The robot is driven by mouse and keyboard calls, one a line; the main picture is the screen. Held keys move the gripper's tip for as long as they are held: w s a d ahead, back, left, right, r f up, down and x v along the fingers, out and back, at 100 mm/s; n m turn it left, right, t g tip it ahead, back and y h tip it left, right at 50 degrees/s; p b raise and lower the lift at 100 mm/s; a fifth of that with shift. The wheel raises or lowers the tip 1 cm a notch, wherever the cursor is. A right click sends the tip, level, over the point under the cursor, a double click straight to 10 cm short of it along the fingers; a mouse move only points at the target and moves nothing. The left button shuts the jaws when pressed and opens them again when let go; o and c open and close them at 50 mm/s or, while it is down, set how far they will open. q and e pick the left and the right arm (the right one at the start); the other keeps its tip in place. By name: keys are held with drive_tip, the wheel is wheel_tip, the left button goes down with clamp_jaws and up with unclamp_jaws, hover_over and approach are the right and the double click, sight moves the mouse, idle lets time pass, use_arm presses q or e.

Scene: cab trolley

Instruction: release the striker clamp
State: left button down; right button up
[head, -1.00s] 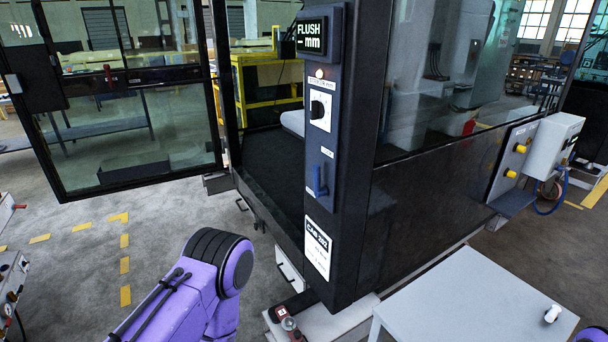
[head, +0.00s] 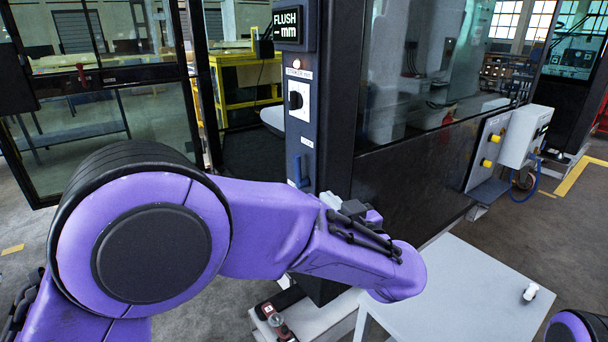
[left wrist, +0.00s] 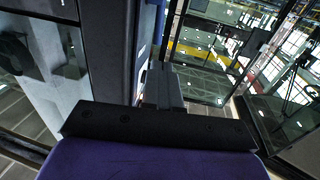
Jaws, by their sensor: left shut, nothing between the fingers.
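A blue lever (head: 300,172), which looks like the striker clamp, sits low on the panel of the dark cab post (head: 335,100). Its lower part is close behind my left arm in the head view. My left gripper (head: 331,200) is mostly hidden by its own wrist, just right of and below the lever. In the left wrist view, my left gripper (left wrist: 162,85) is shut and empty beside the post. I cannot tell whether it touches the lever. A black knob (head: 296,100) on a white plate is above the lever. My right gripper is out of view.
The display (head: 296,24) on the post reads FLUSH and mm. The glazed door (head: 95,110) stands open at left. A grey table (head: 470,285) with a small white cylinder (head: 530,291) is at lower right. A control box (head: 525,135) is on the cab side.

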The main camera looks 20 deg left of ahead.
sight(298, 165)
use_arm(q)
drive_tip(key=shift+w+d+r, duration=0.1)
drive_tip(key=shift+d+r, duration=0.05)
drive_tip(key=shift+r, duration=0.05)
drive_tip(key=p+x, duration=0.4)
drive_tip(key=x, duration=0.9)
drive_tip(key=shift+w+a+f, duration=0.1)
drive_tip(key=shift+w+a, duration=0.3)
